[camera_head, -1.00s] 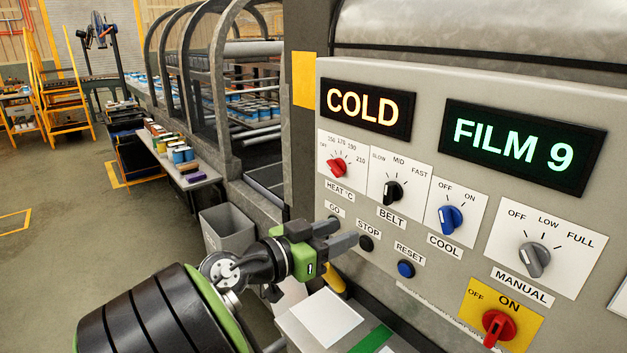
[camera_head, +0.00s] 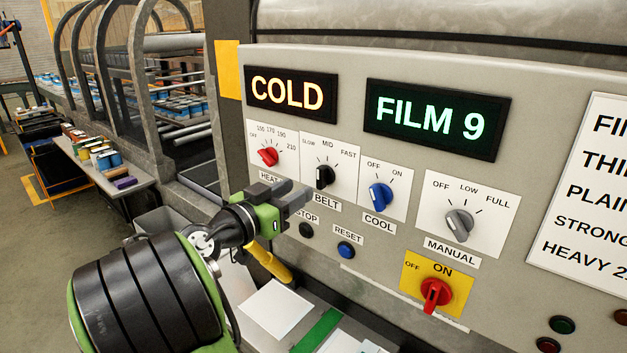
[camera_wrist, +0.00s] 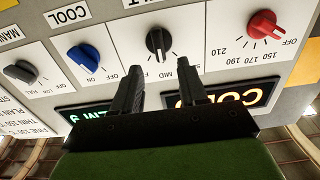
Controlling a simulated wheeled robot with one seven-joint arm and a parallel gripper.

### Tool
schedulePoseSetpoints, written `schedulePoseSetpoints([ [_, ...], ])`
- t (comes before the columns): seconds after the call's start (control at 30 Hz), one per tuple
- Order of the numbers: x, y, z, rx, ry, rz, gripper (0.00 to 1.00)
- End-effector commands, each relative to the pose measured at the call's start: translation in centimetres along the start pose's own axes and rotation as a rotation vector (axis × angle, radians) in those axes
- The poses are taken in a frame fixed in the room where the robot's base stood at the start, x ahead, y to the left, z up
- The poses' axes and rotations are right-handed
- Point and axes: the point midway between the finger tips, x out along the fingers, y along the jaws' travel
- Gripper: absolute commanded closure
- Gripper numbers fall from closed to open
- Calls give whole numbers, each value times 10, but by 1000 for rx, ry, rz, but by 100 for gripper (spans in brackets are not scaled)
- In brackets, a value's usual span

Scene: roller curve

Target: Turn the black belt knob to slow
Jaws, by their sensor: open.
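The black belt knob (camera_head: 324,177) is on a white plate marked SLOW, MID and FAST, above the BELT label. It points roughly up towards MID. My gripper (camera_head: 293,193) is to the lower left of the knob in the head view, in front of the panel, and covers part of the labels there. In the wrist view the picture is upside down. There the belt knob (camera_wrist: 158,42) lies beyond the gap between my two parted fingers (camera_wrist: 160,68). The gripper is open and empty, and no contact with the knob shows.
The red heat knob (camera_head: 268,156) and blue cool knob (camera_head: 381,196) flank the belt knob. A grey manual knob (camera_head: 459,225), red switch (camera_head: 436,294) and black and blue (camera_head: 346,250) buttons are nearby. A shelf with a white sheet (camera_head: 275,309) lies below.

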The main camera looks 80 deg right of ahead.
Motion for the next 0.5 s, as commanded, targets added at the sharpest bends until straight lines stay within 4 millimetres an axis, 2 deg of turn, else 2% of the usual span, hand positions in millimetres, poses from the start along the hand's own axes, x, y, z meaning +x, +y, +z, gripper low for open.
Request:
schedulePoseSetpoints([
  [0.03, 15, 3, -4, -1, 2, 12, 57],
  [0.2, 50, 3, -4, -1, 1, 9, 57],
  [0.33, 64, 2, -3, 0, 1, 5, 57],
  [0.5, 67, 1, -2, 0, 1, 2, 57],
])
